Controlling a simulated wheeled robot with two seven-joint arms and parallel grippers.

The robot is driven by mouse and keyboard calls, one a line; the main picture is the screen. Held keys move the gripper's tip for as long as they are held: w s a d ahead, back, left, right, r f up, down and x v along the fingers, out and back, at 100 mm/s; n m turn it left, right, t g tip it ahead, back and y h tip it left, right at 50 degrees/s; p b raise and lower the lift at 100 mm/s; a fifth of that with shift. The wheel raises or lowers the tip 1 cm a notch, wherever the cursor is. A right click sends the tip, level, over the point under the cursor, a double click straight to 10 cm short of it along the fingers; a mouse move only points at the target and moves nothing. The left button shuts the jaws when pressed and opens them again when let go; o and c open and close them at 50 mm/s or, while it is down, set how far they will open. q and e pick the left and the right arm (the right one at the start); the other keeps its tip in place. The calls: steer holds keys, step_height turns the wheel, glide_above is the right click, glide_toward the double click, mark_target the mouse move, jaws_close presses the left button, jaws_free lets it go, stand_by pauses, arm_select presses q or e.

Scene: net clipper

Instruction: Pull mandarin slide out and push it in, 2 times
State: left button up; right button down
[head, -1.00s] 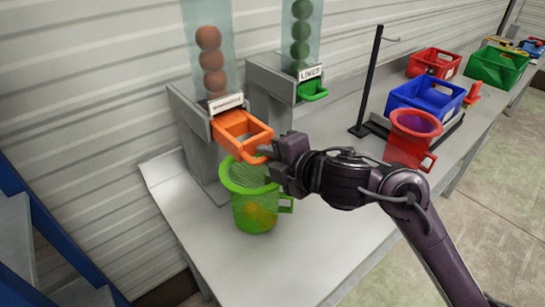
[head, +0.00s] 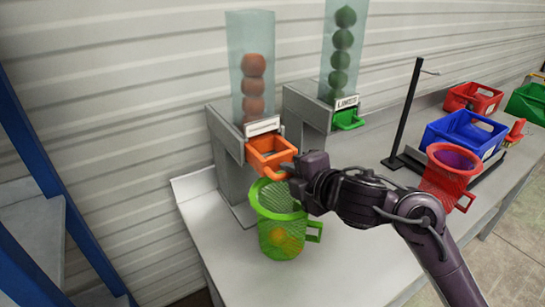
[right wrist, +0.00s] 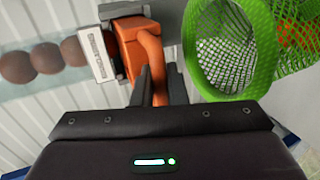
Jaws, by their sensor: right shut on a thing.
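The orange mandarin slide (head: 268,151) sticks out part way from the front of the left dispenser, under a clear tube of mandarins (head: 253,87). My right gripper (head: 290,169) is shut on the front handle of this slide. In the right wrist view the fingers (right wrist: 153,88) close around the orange handle (right wrist: 151,55). A green mesh basket (head: 275,235) stands upright on the table below the slide, with orange fruit inside. My left gripper is not in view.
A second dispenser labelled LIMES with a green slide (head: 348,119) stands to the right. A black stand (head: 404,115), a blue crate (head: 463,133), a red mesh basket (head: 446,178) and red and green crates stand farther right. Blue-framed steps (head: 38,150) are at the left.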

mark_target(281, 159)
steer(key=shift+w+a+f+b, duration=0.1)
steer(key=shift+w+a+b, duration=0.15)
steer(key=shift+w+a, duration=0.55)
steer(key=shift+w+a+r+b, duration=0.1)
steer(key=shift+w+a+b, duration=0.25)
steer(key=shift+w, duration=0.8)
steer(key=shift+w+a+f+b, duration=0.1)
steer(key=shift+w+a+b, duration=0.05)
steer(key=shift+w+a, duration=0.7)
steer(key=shift+w+d, duration=0.1)
steer(key=shift+d, duration=0.05)
steer(key=c, duration=1.4)
jaws_free()
steer(key=shift+d, duration=0.1)
